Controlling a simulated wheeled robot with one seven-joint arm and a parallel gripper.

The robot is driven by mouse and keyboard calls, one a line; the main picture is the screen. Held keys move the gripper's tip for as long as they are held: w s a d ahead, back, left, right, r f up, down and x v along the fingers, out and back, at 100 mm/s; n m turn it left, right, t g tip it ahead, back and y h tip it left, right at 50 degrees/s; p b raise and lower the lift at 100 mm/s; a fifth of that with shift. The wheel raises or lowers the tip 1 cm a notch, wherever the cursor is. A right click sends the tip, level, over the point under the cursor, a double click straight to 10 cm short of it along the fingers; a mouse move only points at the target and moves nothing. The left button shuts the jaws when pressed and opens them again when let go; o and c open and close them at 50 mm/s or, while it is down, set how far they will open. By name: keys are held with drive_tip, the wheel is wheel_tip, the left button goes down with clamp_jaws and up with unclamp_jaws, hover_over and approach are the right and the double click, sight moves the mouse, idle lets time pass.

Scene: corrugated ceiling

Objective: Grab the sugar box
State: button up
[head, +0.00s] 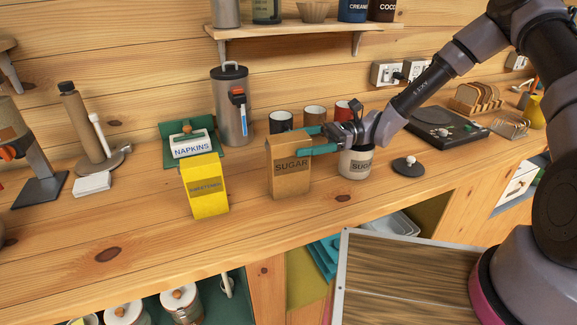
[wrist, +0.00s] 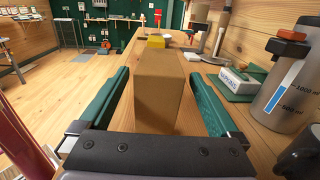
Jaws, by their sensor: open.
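The sugar box (head: 290,178) is a brown box labelled "SUGAR" standing upright on the wooden counter. In the wrist view the sugar box (wrist: 160,88) stands between the two green fingers, with a visible gap on each side. My gripper (head: 312,140) reaches in from the right at the height of the box's upper part. In the wrist view my gripper (wrist: 160,100) is open, one finger on each side of the box. A grey canister (head: 356,163), also labelled "SUGAR", stands just right of the box, below my gripper.
A yellow box (head: 205,188) and a green napkin holder (head: 193,148) stand to the left. Several mugs (head: 281,122) and a tall metal dispenser (head: 232,108) are behind. A dark lid (head: 408,166) lies right of the canister. The counter front (head: 150,225) is clear.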

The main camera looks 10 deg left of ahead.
sight(268, 148)
drive_tip(key=x, duration=0.3)
drive_tip(key=shift+s+a, duration=0.1)
drive_tip(key=shift+s, duration=0.05)
drive_tip(key=shift+c, duration=0.3)
clamp_jaws()
